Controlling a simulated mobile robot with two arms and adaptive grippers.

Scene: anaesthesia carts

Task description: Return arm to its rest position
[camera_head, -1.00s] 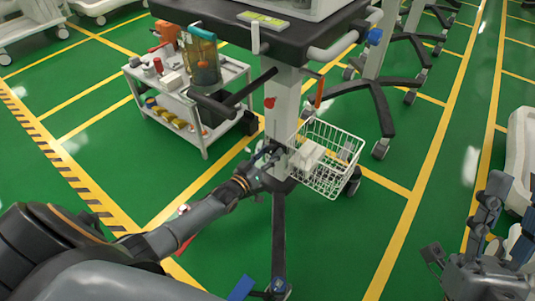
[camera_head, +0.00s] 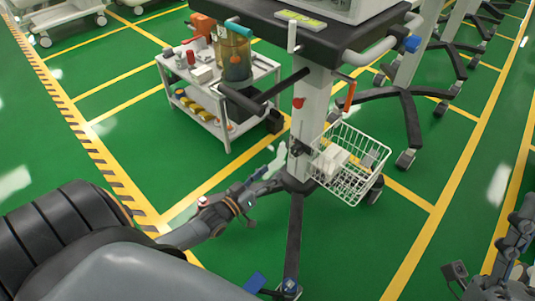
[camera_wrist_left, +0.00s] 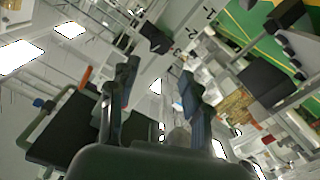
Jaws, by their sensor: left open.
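My left gripper (camera_head: 256,188) is open and empty, low over the green floor, left of the cart's grey column (camera_head: 312,110) and apart from the white wire basket (camera_head: 375,158). In the left wrist view its two fingers (camera_wrist_left: 155,100) stand apart with nothing between them. My left arm reaches in from the lower left. My right gripper (camera_head: 520,230) is partly in view at the lower right edge, and its fingers are cut off by the frame.
The anaesthesia cart has a dark top (camera_head: 300,35) and spread black legs. A white box (camera_head: 330,162) lies in the basket. A white trolley (camera_head: 225,135) with bottles and boxes stands behind at left.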

